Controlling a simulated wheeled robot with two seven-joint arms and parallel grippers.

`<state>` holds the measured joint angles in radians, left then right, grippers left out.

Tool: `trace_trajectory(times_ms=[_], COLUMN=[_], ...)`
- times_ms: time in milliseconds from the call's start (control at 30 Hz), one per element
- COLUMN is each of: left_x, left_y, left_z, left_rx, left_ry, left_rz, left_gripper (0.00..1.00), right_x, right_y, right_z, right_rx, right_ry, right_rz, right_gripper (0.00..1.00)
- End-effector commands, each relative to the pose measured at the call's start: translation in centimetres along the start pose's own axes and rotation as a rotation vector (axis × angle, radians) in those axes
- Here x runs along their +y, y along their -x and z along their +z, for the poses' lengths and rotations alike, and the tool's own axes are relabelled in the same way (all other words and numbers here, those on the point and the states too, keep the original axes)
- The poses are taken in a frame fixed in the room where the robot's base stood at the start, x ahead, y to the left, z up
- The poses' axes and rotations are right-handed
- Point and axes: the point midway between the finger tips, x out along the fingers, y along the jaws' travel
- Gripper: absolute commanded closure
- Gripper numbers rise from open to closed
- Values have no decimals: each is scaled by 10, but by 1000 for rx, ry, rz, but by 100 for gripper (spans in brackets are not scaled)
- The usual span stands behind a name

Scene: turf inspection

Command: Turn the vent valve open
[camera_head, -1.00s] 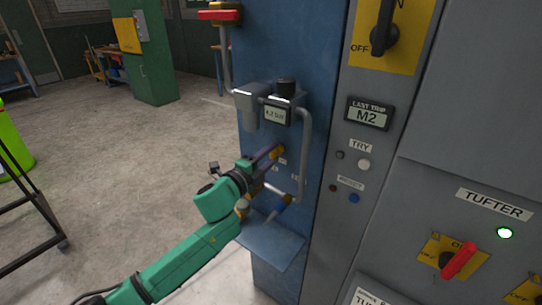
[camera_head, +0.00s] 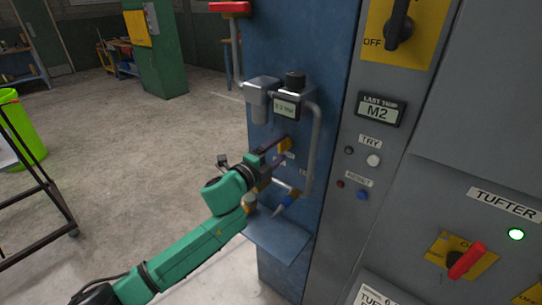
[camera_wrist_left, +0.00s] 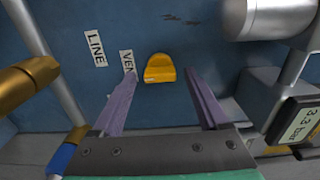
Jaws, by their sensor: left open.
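The vent valve's yellow handle (camera_head: 287,144) sticks out of the blue panel, below the gauge unit. In the left wrist view the yellow handle (camera_wrist_left: 160,69) sits beside a label reading "VEN", its end covered by a finger. My left gripper (camera_head: 278,152) is at the panel, close to the handle. In the wrist view its purple fingers (camera_wrist_left: 163,82) are apart, one on each side of the handle, with gaps showing. I cannot tell how far it is from the panel. My right gripper is not in view.
A digital gauge (camera_wrist_left: 302,122) reads about 3.3 bar. A red handle (camera_head: 229,8) is above. The grey switch cabinet (camera_head: 450,140) stands right.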

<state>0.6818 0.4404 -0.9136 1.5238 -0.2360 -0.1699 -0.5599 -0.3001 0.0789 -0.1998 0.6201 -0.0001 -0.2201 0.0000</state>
Motion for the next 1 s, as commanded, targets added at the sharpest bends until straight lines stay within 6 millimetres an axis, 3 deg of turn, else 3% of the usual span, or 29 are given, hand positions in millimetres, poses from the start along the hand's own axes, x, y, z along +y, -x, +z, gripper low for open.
trace_trajectory(times_ms=[167, 400, 533, 700, 1000], left_x=[2, 7, 6, 2, 0], left_y=[28, 99, 128, 143, 143], left_z=[0, 1, 1, -1, -1], left_rx=[0, -1, -2, 1, 1], left_ry=[-4, -2, -2, -1, -1], left_rz=[2, 6, 5, 2, 1], left_gripper=[23, 23, 23, 23, 23], right_x=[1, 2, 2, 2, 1], right_y=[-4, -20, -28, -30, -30], right_z=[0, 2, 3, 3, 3], right_rx=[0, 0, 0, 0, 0], right_ry=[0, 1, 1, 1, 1], right_rz=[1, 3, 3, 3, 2], right_gripper=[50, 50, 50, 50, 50])
